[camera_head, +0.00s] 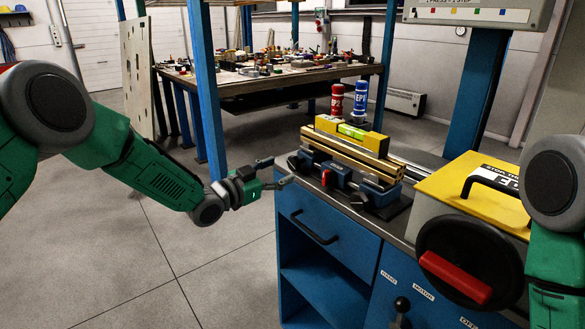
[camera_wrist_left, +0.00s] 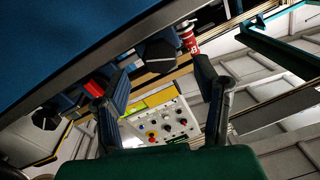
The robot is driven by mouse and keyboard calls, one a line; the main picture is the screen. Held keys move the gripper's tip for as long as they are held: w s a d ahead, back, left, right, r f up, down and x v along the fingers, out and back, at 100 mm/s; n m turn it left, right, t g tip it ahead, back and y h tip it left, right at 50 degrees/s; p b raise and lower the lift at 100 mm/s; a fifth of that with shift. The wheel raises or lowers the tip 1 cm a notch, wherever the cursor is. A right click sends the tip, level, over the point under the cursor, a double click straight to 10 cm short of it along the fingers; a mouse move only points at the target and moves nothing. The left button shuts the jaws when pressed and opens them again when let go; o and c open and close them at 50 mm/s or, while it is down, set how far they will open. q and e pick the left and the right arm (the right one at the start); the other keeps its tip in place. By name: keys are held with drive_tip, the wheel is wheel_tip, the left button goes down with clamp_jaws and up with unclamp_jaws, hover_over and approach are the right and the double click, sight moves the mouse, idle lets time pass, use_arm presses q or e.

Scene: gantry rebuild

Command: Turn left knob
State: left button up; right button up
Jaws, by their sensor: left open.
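A black knob (camera_head: 401,306) sticks out of the blue cabinet front in the head view, low and near the bottom edge, under small white labels. Whether this is the left knob I cannot tell. My left gripper (camera_head: 282,172) is open and empty, in the air beside the cabinet's upper left corner, well apart from the knob. In the left wrist view, its spread fingers (camera_wrist_left: 163,68) frame a pale panel (camera_wrist_left: 158,123) with several small knobs or buttons, some distance beyond. My right arm shows at the right edge of the head view; its gripper is out of view.
A blue vise (camera_head: 345,185) clamps a bar with a yellow level (camera_head: 352,130) on the cabinet top. A yellow-topped box (camera_head: 450,184) and a black disc with a red handle (camera_head: 455,276) stand right. A cluttered workbench (camera_head: 235,85) is behind. Floor at left is clear.

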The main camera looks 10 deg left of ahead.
sight(291, 165)
use_arm(q)
drive_tip(key=shift+x, duration=2.6)
drive_tip(key=c, duration=1.2)
